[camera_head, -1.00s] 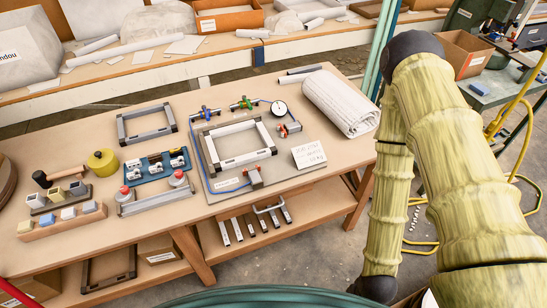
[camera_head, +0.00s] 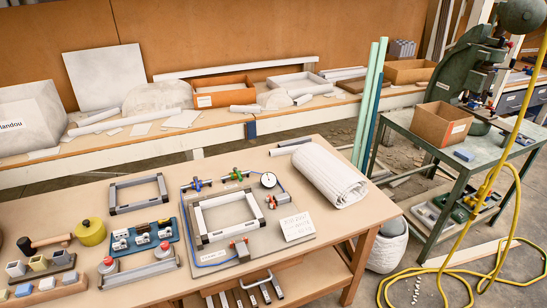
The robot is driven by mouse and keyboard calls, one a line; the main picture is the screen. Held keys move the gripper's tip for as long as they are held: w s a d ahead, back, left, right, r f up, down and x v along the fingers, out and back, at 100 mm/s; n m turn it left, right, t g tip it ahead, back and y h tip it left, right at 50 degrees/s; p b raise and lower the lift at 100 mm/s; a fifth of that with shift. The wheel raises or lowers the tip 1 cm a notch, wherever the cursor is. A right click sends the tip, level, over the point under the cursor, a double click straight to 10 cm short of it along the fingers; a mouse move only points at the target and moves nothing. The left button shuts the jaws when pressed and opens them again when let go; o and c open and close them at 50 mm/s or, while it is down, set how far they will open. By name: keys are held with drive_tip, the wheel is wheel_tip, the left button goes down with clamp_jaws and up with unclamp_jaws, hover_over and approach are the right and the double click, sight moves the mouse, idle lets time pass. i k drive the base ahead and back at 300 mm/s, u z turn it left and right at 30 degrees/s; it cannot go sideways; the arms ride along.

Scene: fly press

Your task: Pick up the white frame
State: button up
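The white frame (camera_head: 233,232), a rectangle of pale bars with dark corner pieces, lies flat on a grey board (camera_head: 286,241) on the wooden workbench. Small clamps with blue, green and red parts, a round dial gauge (camera_head: 268,180) and a handwritten card (camera_head: 296,226) sit around it on the board. A similar, darker grey frame (camera_head: 137,207) lies on the bench behind it to the left. My gripper is not in view.
A blue tray of metal parts (camera_head: 143,238), a yellow-green round pot (camera_head: 91,232) and a rail with red-topped knobs (camera_head: 139,272) stand left of the board. A rolled white mat (camera_head: 330,175) lies to the right. A green metal table (camera_head: 440,150) stands beyond a floor gap.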

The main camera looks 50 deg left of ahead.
sight(248, 227)
drive_tip(key=z, duration=0.05)
drive_tip(key=k, duration=1)
drive_tip(key=u, duration=1.75)
drive_tip(key=i, duration=0.4)
drive_tip(key=u, duration=0.05)
